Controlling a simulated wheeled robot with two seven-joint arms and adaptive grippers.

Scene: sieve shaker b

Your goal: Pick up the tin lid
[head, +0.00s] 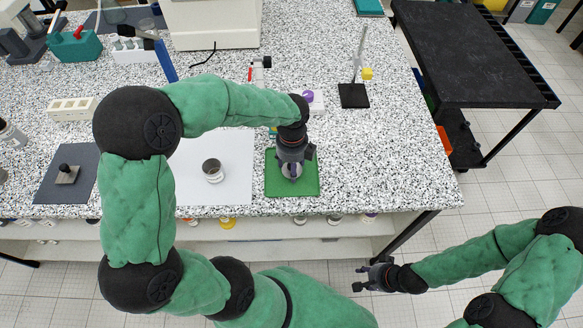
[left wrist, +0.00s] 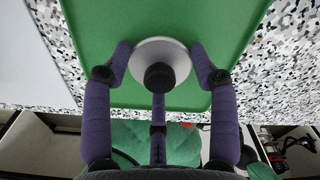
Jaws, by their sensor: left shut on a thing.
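The tin lid (left wrist: 178,62) is a round silver disc with a black knob (left wrist: 159,77). It is over the green mat (left wrist: 112,92), which also shows in the head view (head: 305,186). My left gripper (left wrist: 161,56) points down with its fingers on both sides of the lid, shut on it. In the head view the left gripper (head: 291,168) hides most of the lid. Whether the lid touches the mat I cannot tell. My right gripper (head: 361,279) is empty, with fingers apart, off the front of the bench.
An open tin (head: 212,171) stands on a white sheet (head: 235,150) left of the green mat. A dark mat (head: 72,188) with a small knobbed block lies further left. A stand with a black base (head: 354,95) is behind right. The bench's right side is clear.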

